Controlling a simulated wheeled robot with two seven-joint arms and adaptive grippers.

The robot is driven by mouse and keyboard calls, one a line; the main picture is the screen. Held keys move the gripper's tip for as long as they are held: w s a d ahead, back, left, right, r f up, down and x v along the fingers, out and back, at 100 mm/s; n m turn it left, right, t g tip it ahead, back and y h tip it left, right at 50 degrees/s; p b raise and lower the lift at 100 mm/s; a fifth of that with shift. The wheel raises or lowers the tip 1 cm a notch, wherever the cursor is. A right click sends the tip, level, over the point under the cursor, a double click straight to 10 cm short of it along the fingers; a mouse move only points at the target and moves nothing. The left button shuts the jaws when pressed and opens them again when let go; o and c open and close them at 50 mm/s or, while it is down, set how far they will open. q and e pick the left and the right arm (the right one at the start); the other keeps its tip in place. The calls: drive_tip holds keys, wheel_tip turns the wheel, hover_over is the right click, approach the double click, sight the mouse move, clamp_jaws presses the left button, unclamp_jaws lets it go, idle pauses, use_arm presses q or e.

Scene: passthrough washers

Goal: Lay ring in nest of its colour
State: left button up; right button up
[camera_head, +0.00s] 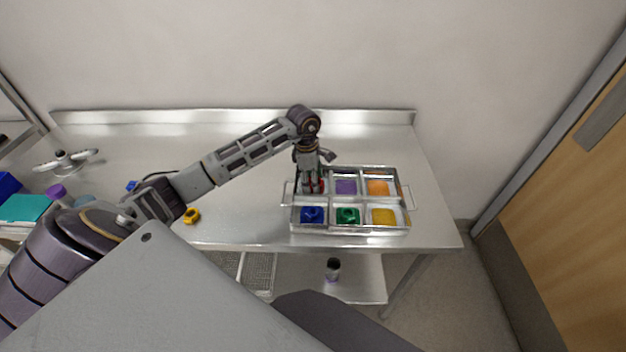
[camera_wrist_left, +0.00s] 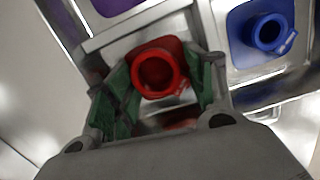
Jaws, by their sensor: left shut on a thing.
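My left gripper (camera_head: 312,186) points down into the back left compartment of the metal tray (camera_head: 350,233). It is shut on a red ring (camera_wrist_left: 158,74), held between green finger pads in the wrist view. The gripper largely hides that compartment in the head view, and I cannot tell if the ring touches its floor. A blue ring (camera_head: 312,214) lies in the front left blue nest and a green ring (camera_head: 347,215) in the front middle green nest. The purple nest (camera_head: 345,187), orange nest (camera_head: 378,187) and yellow nest (camera_head: 383,216) show no clear ring. My right gripper is out of view.
A yellow ring (camera_head: 191,215) and a small blue thing (camera_head: 131,186) lie on the steel table left of the tray. A valve-like fixture (camera_head: 66,160) stands at the far left. The tray's walls and side handles stand up around my gripper. The table behind the tray is clear.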

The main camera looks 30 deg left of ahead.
use_arm(q)
drive_tip(key=shift+f, duration=0.1)
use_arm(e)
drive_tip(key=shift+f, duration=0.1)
use_arm(q)
drive_tip(key=o, duration=0.6)
drive_tip(key=shift+c, duration=0.2)
drive_tip(key=shift+r, duration=0.6)
wheel_tip(320, 180, up, 11)
drive_tip(key=a, duration=0.1)
drive_tip(key=shift+s+a+b, duration=0.15)
drive_tip(key=shift+s+b, duration=0.15)
drive_tip(key=shift+b, duration=0.15)
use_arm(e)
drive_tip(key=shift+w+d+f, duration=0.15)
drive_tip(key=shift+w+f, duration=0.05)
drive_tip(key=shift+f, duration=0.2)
